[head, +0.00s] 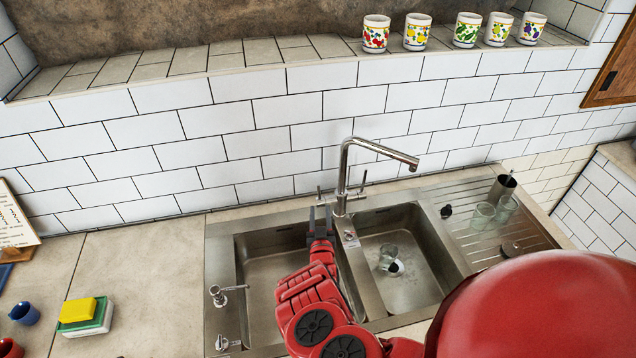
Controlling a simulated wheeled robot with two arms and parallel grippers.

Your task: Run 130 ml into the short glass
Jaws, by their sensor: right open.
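A clear short glass (388,257) is in the right basin (415,285), next to the dark drain. The steel tap (345,175) stands behind the basins. Its spout (400,157) points right, above the right basin. A small lever (363,182) is on the tap's right side, and another small part is on its left. My right gripper (321,216) is open, with its fingers pointing up at the tap's left side. I cannot tell whether it touches the tap. Any water flow is too small to make out. My left gripper is not in view.
Two clear glasses (483,215) and a metal cup (502,189) stand on the ridged drainboard (530,230). A soap dispenser (226,294) is left of the left basin (275,255). Sponges (80,313) and a blue cup (25,314) are on the left counter. Painted cups (417,32) line the ledge.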

